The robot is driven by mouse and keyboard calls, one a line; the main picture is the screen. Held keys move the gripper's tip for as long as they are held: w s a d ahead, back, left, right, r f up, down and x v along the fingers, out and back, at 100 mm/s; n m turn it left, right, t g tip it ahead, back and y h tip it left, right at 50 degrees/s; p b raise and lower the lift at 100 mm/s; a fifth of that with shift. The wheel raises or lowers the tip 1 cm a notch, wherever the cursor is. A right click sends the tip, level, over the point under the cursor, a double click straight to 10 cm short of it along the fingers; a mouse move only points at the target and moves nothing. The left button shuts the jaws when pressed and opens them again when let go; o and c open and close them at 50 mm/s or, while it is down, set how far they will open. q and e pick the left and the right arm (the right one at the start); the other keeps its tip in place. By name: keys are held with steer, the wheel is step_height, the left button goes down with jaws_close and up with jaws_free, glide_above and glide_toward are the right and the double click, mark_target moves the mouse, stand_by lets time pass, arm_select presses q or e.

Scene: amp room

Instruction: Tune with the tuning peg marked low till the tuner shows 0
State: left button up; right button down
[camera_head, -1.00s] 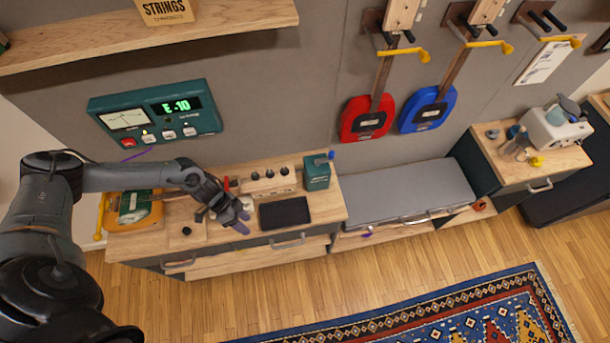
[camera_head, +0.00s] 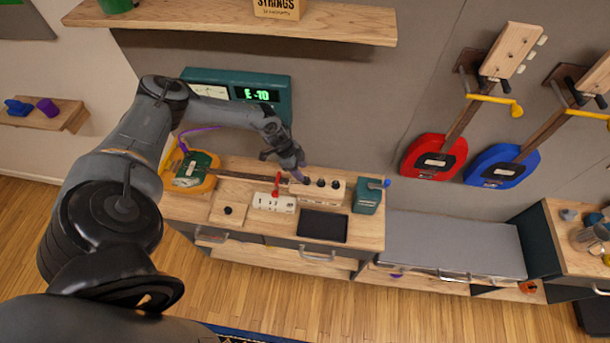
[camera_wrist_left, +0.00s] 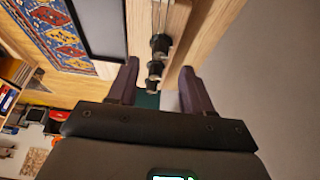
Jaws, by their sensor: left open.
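The tuner (camera_head: 262,96) on the wall reads "E -10" in green; my arm covers part of its lower edge. An orange-bodied instrument (camera_head: 205,184) lies on the wooden bench, its neck running right to a pale headstock with several dark tuning pegs (camera_head: 320,184). No "low" mark is readable. My left gripper (camera_head: 297,172) is over the headstock's left end. In the left wrist view, its two purple fingers (camera_wrist_left: 160,88) are open, with dark pegs (camera_wrist_left: 157,68) in line between them; I cannot tell whether they touch. My right gripper is not in view.
A white box with a red lever (camera_head: 273,202) stands in front of the headstock, beside a black tray (camera_head: 322,226). A green box with a blue knob (camera_head: 367,197) stands to the right. A shelf (camera_head: 235,25) runs above. Red (camera_head: 434,158) and blue (camera_head: 502,166) guitars hang at right.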

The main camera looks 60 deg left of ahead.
arm_select(q)
steer(key=shift+x, duration=2.35)
